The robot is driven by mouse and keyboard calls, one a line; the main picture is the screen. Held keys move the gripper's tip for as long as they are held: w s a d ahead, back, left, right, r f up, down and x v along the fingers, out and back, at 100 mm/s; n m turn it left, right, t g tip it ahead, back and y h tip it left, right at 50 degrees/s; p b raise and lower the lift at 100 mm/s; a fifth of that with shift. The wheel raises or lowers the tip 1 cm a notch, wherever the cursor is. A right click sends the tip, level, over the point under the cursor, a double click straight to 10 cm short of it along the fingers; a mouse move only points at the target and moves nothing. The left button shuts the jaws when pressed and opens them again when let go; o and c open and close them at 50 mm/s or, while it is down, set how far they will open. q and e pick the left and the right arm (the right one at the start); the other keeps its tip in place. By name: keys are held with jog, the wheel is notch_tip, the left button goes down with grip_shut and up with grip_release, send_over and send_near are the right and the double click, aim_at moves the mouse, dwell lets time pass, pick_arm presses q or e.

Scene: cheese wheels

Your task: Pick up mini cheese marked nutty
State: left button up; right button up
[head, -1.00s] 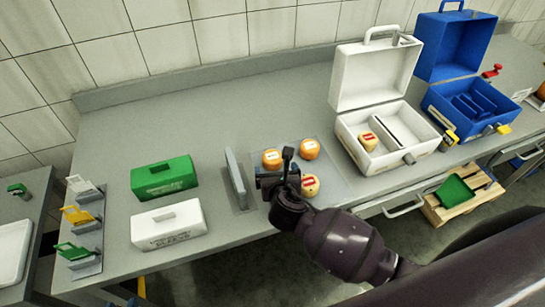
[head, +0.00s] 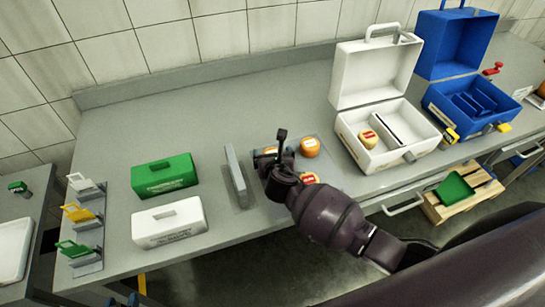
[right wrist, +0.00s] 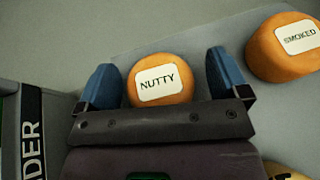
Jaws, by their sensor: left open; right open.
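The mini cheese marked NUTTY (right wrist: 161,79), a small orange wheel with a white label, sits between the two blue fingers of my right gripper (right wrist: 163,82) in the right wrist view. The fingers are open, one on each side; I cannot tell whether either touches it. In the head view my right gripper (head: 273,154) is over the left part of the grey mat and hides most of that cheese (head: 270,150). Only a small dark part of my left gripper (head: 122,293) seems to show at the bottom edge.
A cheese marked SMOKED (right wrist: 290,47) is to the right, and another (head: 309,178) lies nearer the front. A grey upright plate (head: 236,174) stands left of the mat. An open white case (head: 375,75) is at right; green (head: 165,177) and white (head: 168,224) boxes stand left.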

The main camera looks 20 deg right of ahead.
jog(key=c, duration=1)
jog(key=shift+r, duration=0.1)
jog(key=shift+c, duration=0.2)
